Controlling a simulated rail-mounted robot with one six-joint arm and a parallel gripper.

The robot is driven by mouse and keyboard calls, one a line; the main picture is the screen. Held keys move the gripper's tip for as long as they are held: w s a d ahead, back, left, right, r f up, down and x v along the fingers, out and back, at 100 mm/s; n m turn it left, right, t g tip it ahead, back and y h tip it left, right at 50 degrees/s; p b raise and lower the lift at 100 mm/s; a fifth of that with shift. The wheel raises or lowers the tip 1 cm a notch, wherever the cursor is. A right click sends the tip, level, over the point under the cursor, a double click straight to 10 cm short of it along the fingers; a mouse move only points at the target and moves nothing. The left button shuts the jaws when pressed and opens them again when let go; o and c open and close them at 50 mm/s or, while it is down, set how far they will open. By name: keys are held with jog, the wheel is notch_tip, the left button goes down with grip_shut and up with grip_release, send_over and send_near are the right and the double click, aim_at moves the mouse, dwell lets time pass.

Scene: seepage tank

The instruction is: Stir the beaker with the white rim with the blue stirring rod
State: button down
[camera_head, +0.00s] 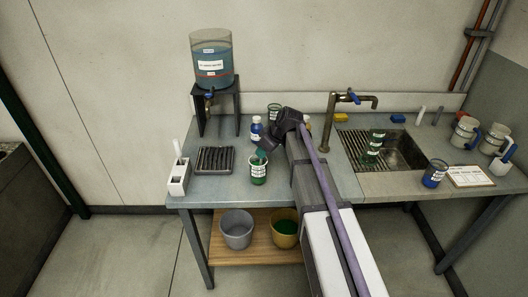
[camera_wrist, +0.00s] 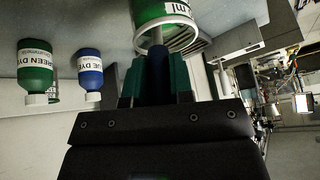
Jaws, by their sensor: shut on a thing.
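A beaker (camera_head: 258,174) of green liquid with a white rim stands on the bench, right of the black drain rack. In the wrist view the same beaker (camera_wrist: 165,12) shows at the top, its pale rim facing me. My gripper (camera_head: 262,153) is just above it, tilted down. In the wrist view my gripper's teal fingers (camera_wrist: 157,86) are shut on the blue stirring rod (camera_wrist: 158,63), which points toward the beaker's mouth. The rod's tip is hidden at the rim, so I cannot tell how deep it is. In the head view the rod is not clearly visible.
A blue dye bottle (camera_head: 256,129) stands close behind my gripper, with a green dye bottle (camera_wrist: 35,68) beside it in the wrist view. The drain rack (camera_head: 215,160) and a white holder (camera_head: 179,180) are left. The sink (camera_head: 400,152) and a blue-liquid beaker (camera_head: 433,176) are right.

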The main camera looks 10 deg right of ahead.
jog(key=shift+a, duration=0.15)
jog(key=r+p, duration=0.2)
jog(key=d+r+p, duration=0.1)
jog(key=r+p, duration=0.5)
jog(key=shift+s+d+r, duration=0.15)
jog(key=shift+r, duration=0.1)
dwell(0.6)
notch_tip(320, 180, up, 5)
jog(key=p, duration=0.5)
jog(key=shift+r+p, duration=0.1)
jog(key=shift+p, duration=0.2)
